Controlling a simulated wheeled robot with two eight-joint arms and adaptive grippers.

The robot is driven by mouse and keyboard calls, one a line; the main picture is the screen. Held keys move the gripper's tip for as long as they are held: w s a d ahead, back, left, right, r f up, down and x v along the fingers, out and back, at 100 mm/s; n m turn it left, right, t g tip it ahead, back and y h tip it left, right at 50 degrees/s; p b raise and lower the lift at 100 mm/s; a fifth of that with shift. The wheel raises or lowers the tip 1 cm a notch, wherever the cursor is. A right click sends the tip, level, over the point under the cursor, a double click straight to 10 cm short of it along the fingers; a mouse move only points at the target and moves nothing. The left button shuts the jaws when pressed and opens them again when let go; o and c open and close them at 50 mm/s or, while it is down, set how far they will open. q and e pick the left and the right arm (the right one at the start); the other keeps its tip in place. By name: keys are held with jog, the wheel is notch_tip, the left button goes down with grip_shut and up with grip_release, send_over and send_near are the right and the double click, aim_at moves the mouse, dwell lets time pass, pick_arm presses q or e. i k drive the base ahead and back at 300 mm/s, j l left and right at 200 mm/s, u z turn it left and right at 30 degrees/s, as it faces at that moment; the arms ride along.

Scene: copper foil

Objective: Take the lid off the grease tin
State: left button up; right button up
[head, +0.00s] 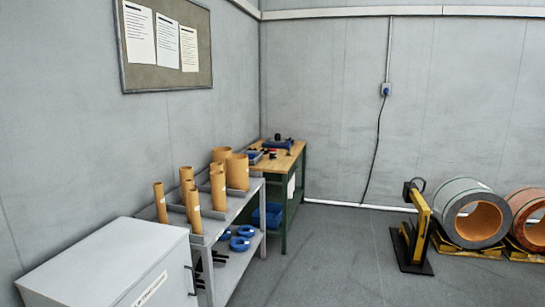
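I cannot make out a grease tin or its lid for sure. Several small dark and blue items (277,143) lie on the wooden top of the workbench (290,162) in the far corner, too small to name. One dark upright shape stands toward the back of that top. Neither of my grippers is in view.
A grey shelf rack (210,232) with several orange-brown tubes (237,171) and blue rings (240,244) stands along the left wall. A white cabinet (105,265) is nearest, at lower left. A yellow-and-black stand (418,228) and large coils (473,212) are at right. The middle floor is clear.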

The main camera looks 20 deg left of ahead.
aim_at(272, 154)
jog(key=i+u, duration=0.1)
jog(key=i, duration=2.8)
jog(key=i+l+u, duration=0.15)
jog(key=i, duration=1.3)
